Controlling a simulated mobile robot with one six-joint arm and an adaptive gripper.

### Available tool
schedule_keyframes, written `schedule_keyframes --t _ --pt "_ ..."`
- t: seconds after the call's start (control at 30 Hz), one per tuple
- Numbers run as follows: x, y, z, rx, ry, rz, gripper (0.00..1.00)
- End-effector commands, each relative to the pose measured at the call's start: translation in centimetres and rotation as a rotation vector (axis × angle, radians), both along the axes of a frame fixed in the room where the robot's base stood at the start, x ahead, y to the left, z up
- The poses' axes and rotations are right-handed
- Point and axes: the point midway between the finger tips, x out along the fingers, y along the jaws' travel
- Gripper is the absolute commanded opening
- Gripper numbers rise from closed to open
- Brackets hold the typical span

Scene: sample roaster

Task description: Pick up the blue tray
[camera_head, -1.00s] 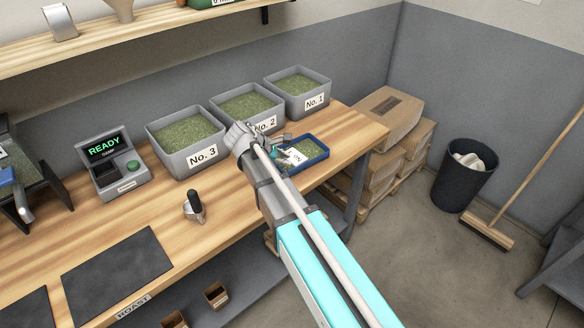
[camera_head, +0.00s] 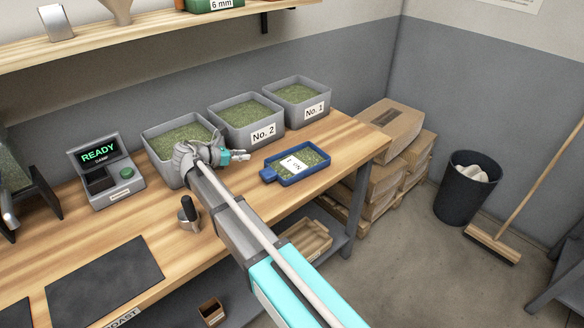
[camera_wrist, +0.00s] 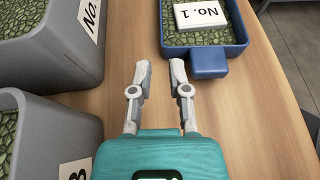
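The blue tray (camera_head: 297,166) lies on the wooden bench near its right end, in front of the bins No. 1 and No. 2. It holds green beans and a white card marked No. 1. A short blue tab handle sticks out from its near left end; in the wrist view the tray (camera_wrist: 240,50) is at the top and its tab (camera_wrist: 209,65) points down toward me. My gripper (camera_head: 246,156) is open and empty, left of the tray in the head view. In the wrist view its fingers (camera_wrist: 161,76) are apart, with the tab just right of the right fingertip.
Grey bins labelled No. 1 (camera_head: 296,112) and No. 2 (camera_head: 222,133) stand behind, with a third bin (camera_head: 152,147) partly hidden by my arm. A small dark-handled tool (camera_head: 186,217), a READY machine (camera_head: 104,190) and a dark mat (camera_head: 100,278) are at left.

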Motion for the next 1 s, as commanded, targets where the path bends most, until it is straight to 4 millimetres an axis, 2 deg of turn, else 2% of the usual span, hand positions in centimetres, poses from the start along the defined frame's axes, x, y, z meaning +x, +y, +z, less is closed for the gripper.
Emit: schedule_keyframes --t 0.17,0.63,1.0 --pt "0.6 -1.0 -0.7 0.001 0.000 0.000 0.23" --pt "3.5 -6.0 -3.1 0.001 0.000 0.000 0.23" --pt "3.9 -6.7 -3.3 0.001 0.000 0.001 0.23"
